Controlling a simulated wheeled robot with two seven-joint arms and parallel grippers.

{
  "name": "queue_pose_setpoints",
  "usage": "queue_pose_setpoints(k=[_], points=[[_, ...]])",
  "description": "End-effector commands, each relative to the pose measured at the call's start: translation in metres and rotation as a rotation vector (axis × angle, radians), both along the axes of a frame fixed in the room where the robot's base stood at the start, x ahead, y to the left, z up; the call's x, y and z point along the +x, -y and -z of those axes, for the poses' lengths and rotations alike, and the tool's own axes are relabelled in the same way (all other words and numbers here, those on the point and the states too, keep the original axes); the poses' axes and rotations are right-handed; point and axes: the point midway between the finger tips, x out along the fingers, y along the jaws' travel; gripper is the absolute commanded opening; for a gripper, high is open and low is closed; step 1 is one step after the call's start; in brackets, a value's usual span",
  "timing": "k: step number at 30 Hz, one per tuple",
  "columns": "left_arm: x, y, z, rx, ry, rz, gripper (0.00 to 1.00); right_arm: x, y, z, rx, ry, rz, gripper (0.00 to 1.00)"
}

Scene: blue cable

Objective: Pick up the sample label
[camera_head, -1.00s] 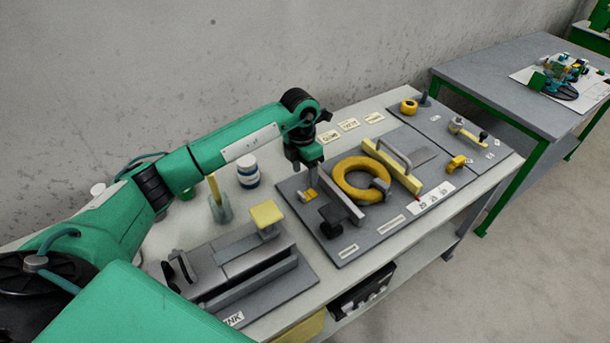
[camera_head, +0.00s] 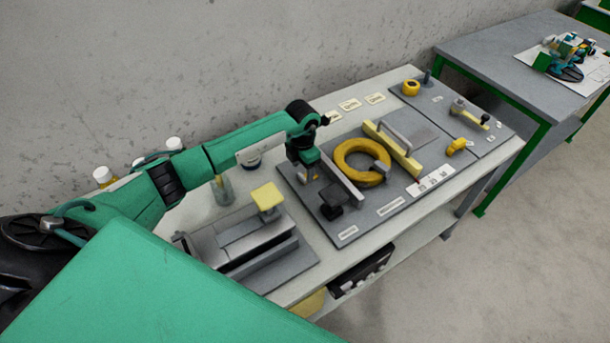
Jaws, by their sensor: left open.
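Cream label cards lie in a row along the back of the bench, a middle one (camera_head: 349,104) and a right one (camera_head: 375,99). A left card (camera_head: 333,117) lies just beyond my left wrist. I cannot tell which piece is the sample label. My left gripper (camera_head: 310,178) is open and points down at the left end of the grey board (camera_head: 345,237), low over a small orange-yellow piece. The gripper hides most of that piece, and contact cannot be told. My right gripper is not in view.
A yellow ring (camera_head: 347,166) and a yellow bar with a grey handle (camera_head: 398,158) stand right of the gripper. A black block (camera_head: 332,206) and grey rail (camera_head: 342,180) are close by. A grey fixture (camera_head: 245,245) with a yellow pad (camera_head: 267,196) stands left. My arm partly hides a white jar.

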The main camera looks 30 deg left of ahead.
Motion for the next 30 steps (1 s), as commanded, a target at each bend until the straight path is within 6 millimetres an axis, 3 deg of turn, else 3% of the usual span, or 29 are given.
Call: queue_pose_setpoints(k=[6,14,21,30], points=[[0.001,0.000,0.025,-0.001,0.000,-0.001,0.58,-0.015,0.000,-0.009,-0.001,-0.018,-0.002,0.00],[0.001,0.000,0.029,0.000,0.001,0.000,0.58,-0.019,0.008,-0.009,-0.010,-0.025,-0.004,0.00],[0.001,0.000,0.028,0.000,0.001,0.000,0.13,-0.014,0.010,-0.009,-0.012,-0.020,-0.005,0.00],[0.002,0.000,0.027,0.000,0.001,0.000,0.11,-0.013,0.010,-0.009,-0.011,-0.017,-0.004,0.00]])
